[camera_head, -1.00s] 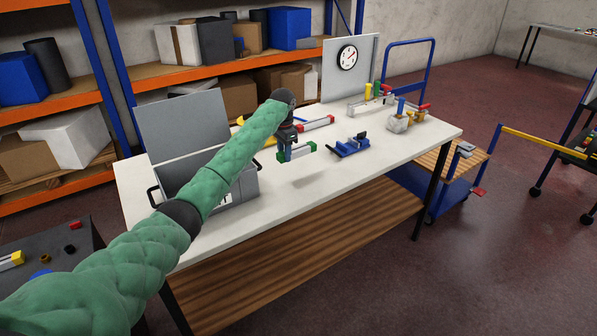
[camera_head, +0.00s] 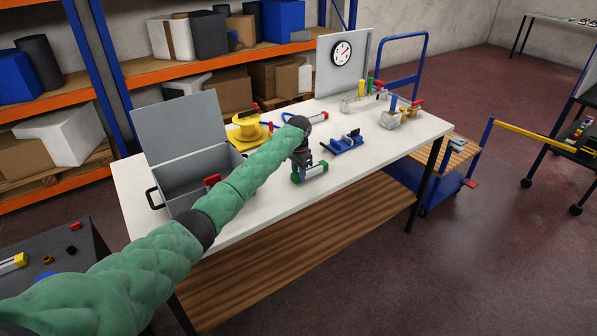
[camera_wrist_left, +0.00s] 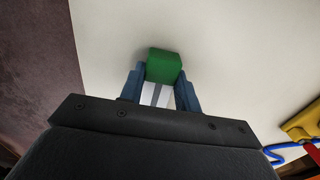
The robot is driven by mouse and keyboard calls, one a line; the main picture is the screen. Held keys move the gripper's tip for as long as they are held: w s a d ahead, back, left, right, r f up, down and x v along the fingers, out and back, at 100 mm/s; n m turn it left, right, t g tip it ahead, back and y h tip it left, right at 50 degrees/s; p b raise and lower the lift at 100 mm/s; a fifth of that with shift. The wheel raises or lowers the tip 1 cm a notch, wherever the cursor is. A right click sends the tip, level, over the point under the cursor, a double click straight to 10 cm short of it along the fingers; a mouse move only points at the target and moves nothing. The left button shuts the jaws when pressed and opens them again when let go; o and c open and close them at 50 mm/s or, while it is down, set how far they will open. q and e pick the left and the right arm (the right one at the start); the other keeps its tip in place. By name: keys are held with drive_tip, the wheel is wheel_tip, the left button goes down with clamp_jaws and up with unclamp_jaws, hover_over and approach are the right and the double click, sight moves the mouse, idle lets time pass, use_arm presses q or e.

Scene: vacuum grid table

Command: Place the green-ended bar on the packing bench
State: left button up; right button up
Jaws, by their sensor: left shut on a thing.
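The green-ended bar (camera_head: 312,172) has a pale body and green ends. My left gripper (camera_head: 304,163) points down and is shut on it near the front edge of a white-topped bench (camera_head: 260,208). In the left wrist view, one green end (camera_wrist_left: 164,66) sticks out beyond the two fingers (camera_wrist_left: 160,90), with the white top behind it. I cannot tell whether the bar touches the top or hangs just above it. My right gripper is not in view.
An open grey box (camera_head: 180,128) stands left on the bench. A yellow spool (camera_head: 249,132), a red-ended bar (camera_head: 318,118) and a blue clamp-like fixture (camera_head: 343,143) lie behind and right of the gripper. White surface is free along the front edge.

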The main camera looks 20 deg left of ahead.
use_arm(q)
drive_tip(key=shift+f, duration=0.1)
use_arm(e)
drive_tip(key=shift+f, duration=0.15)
use_arm(q)
drive_tip(key=shift+f, duration=0.15)
drive_tip(key=o, duration=1)
drive_tip(key=shift+o, duration=0.2)
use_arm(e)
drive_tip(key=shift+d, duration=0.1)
use_arm(q)
drive_tip(key=shift+r, duration=0.2)
drive_tip(key=shift+r+b, duration=0.35)
wheel_tip(320, 180, up, 11)
drive_tip(key=b, duration=0.3)
drive_tip(key=shift+b, duration=0.35)
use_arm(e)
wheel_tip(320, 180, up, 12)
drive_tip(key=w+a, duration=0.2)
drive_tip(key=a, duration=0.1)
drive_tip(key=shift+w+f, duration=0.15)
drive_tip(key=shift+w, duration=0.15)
